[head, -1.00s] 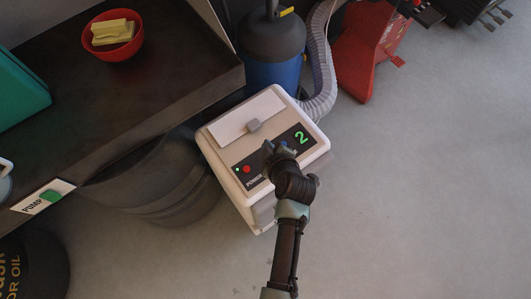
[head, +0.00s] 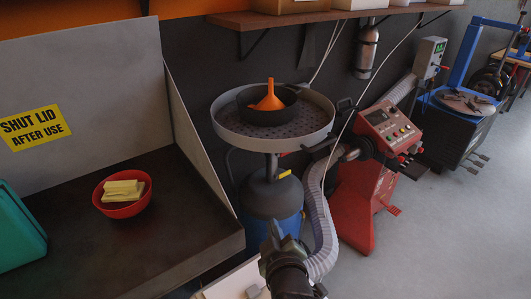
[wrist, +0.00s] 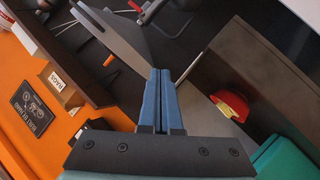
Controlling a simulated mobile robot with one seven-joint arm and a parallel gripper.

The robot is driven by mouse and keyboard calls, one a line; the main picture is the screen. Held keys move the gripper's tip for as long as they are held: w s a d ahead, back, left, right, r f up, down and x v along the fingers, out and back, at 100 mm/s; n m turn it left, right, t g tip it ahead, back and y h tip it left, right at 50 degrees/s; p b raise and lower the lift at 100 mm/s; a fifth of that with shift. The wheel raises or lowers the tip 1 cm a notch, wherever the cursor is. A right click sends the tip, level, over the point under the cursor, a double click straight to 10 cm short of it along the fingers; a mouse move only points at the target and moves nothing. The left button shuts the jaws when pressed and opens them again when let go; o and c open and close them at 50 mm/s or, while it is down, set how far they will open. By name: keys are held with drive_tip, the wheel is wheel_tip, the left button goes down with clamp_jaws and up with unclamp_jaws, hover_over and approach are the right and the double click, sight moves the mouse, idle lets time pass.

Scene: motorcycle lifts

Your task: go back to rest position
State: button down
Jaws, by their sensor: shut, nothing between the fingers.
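My gripper (head: 273,232) is at the bottom middle of the head view, in front of the blue drum of the oil drainer. In the wrist view its two blue fingers (wrist: 161,92) are pressed together with nothing between them. My dark wrist hides part of the white box (head: 232,284) below it, and only a strip of that box shows at the bottom edge.
The dark bench (head: 165,225) with a red bowl (head: 122,208) of yellow blocks is at left. The oil drainer's pan (head: 225,133) holds a dark bowl and an orange funnel (head: 268,97). A ribbed hose (head: 323,235) and red machine (head: 357,195) stand right. Grey floor is clear at far right.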

wheel_tip(320, 180, up, 27)
drive_tip(key=m+t, duration=0.4)
drive_tip(key=t, duration=0.2)
drive_tip(key=s+a+r+m+t, duration=0.1)
drive_tip(key=s+r+t, duration=0.3)
drive_tip(key=s+r, duration=0.4)
drive_tip(key=s+r+m+t+h, duration=0.1)
drive_tip(key=s+r+m+t, duration=0.2)
drive_tip(key=s+r, duration=0.5)
wheel_tip(320, 180, up, 8)
drive_tip(key=shift+s+a+r+m+t+h, duration=0.1)
drive_tip(key=shift+s+a+m+t+h, duration=0.25)
drive_tip(key=shift+m, duration=0.45)
